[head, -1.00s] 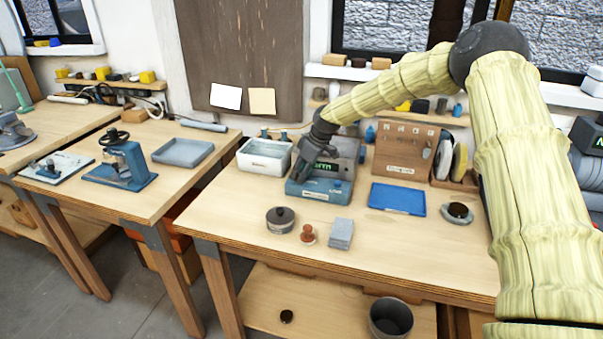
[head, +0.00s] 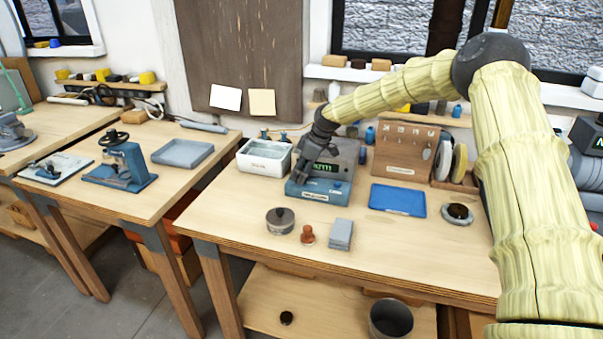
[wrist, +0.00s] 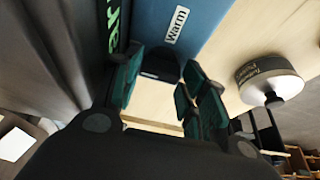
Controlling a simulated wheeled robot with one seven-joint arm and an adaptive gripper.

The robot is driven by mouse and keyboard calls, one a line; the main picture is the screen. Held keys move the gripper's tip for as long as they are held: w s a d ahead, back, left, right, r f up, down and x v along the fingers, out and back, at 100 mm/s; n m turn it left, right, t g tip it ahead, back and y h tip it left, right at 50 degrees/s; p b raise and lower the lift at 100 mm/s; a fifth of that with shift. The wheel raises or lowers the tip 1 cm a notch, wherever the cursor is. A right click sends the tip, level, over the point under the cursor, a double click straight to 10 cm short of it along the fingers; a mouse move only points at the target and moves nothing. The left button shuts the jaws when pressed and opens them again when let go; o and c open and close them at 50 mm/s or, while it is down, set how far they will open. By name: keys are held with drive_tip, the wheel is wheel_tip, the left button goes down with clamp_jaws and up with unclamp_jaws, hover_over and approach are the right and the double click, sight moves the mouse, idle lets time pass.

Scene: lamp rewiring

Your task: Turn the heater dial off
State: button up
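The heater is a blue box (head: 335,190) with a dark upper part and a lit green display, on the middle table. In the wrist view its blue face (wrist: 205,22) carries a white label starting "Warm". My gripper (head: 301,177) is at the heater's left front, pointing down. In the wrist view my gripper (wrist: 160,78) has its two fingers apart. A dark rounded part (wrist: 160,64), which looks like the dial, shows between the fingertips. I cannot tell whether they touch it. The dial is hidden behind my gripper in the head view, and its setting cannot be read.
A white bin (head: 265,166) stands close left of the heater and a blue tray (head: 397,200) lies to its right. The table's left front corner is clear.

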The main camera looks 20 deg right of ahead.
drive_tip(key=shift+w+r+m, duration=0.15)
drive_tip(key=shift+r+m, duration=0.1)
drive_tip(key=shift+m, duration=0.05)
idle(0.4)
